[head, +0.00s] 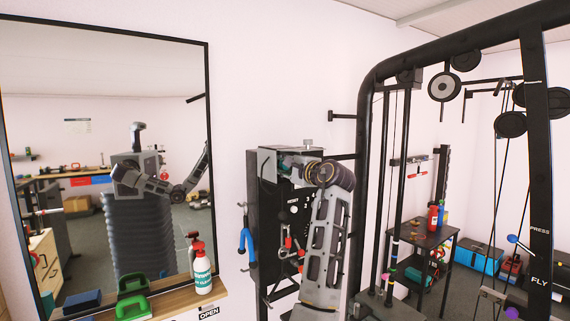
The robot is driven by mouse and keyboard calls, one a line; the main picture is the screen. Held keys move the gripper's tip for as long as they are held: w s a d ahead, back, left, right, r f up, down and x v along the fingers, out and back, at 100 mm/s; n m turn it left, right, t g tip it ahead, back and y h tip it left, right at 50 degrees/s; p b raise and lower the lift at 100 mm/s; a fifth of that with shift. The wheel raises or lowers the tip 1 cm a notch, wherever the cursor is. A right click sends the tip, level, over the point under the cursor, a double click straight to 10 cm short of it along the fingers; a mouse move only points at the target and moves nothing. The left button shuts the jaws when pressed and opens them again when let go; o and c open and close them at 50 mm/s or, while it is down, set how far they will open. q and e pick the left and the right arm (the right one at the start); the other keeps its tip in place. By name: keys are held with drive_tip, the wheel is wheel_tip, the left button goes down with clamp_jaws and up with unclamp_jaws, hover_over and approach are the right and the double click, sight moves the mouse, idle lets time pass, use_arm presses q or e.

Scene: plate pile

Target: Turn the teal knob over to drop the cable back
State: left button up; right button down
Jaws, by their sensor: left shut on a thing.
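My left gripper (282,153) is at the top of a black panel (267,215) on the wall, with my arm rising to it from below. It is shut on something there. Only a small teal patch shows at its fingers, which I take to be the teal knob (286,150); most of it is hidden by the gripper and wrist. Which way the knob is turned cannot be seen. Thin dark cables run on the black gym frame (368,130) to the right; I cannot tell which one goes with the knob. My right gripper is not in view.
A blue-handled tool (246,240) and red-handled items (289,243) hang at the panel. A wall mirror (60,90) at left reflects my body. The gym frame stands close right of my arm.

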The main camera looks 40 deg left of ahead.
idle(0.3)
use_arm(q)
drive_tip(key=o, duration=0.8)
drive_tip(key=shift+v, duration=5.95)
